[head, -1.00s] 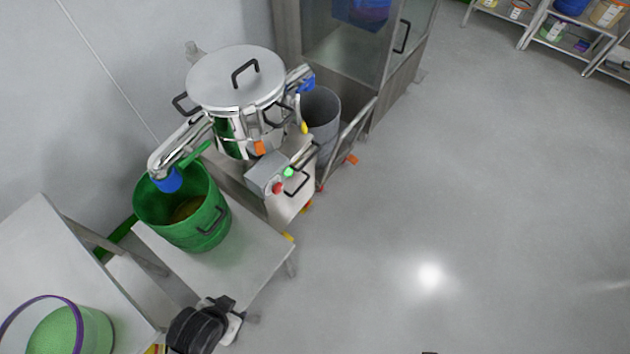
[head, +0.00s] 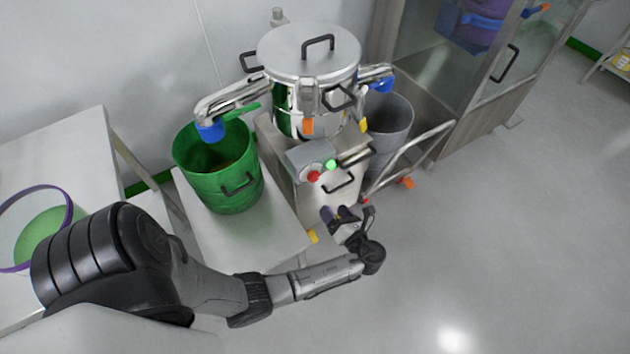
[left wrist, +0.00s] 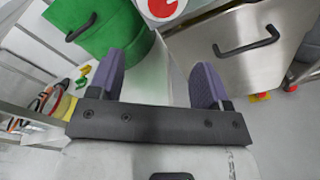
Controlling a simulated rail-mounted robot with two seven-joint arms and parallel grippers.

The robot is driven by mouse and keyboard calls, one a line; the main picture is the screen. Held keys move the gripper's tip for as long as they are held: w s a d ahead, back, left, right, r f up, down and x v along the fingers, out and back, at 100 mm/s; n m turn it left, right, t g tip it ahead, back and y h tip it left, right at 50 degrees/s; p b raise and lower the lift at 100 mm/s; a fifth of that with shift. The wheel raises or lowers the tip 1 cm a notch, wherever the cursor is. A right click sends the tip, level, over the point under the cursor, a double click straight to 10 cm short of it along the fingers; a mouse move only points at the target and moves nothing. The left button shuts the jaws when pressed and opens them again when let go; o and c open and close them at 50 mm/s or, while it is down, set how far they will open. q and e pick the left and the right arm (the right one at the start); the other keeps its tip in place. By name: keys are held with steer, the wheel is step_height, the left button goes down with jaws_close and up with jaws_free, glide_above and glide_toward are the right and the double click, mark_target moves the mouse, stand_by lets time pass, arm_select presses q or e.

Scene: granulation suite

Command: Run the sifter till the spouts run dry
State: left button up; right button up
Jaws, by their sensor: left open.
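The sifter (head: 310,50) is a steel drum with a lidded top, standing on a steel cabinet. Its control box carries a green button (head: 331,165) and a red button (head: 313,176). The left spout (head: 210,130) has a blue end over a green bucket (head: 219,180) with brownish material inside. The right spout (head: 381,84), also blue-ended, is over a grey bin (head: 388,125). My left gripper (head: 335,212) is open and empty, in front of the cabinet below the buttons. In the left wrist view its two fingers (left wrist: 156,82) are apart, with the red button (left wrist: 163,8) beyond them. My right gripper is not in view.
The green bucket stands on a low steel table (head: 275,228). A bench (head: 60,150) at the left holds a purple-rimmed sieve (head: 40,225). A cart handle (head: 412,160) and a glass-doored cabinet (head: 470,95) stand to the right. The floor at the lower right is clear.

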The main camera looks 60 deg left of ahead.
mark_target(316, 179)
arm_select(q)
steer(key=shift+m+y, duration=0.4)
steer(key=shift+m, duration=0.4)
steer(key=a+b, duration=0.1)
steer(key=a, duration=0.3)
steer(key=a+b, duration=0.2)
steer(key=a, duration=0.3)
steer(key=a+b, duration=0.1)
steer(key=a, duration=0.3)
steer(key=shift+w+a+r, duration=0.15)
steer(key=shift+w+a, duration=0.1)
steer(key=shift+a, duration=0.05)
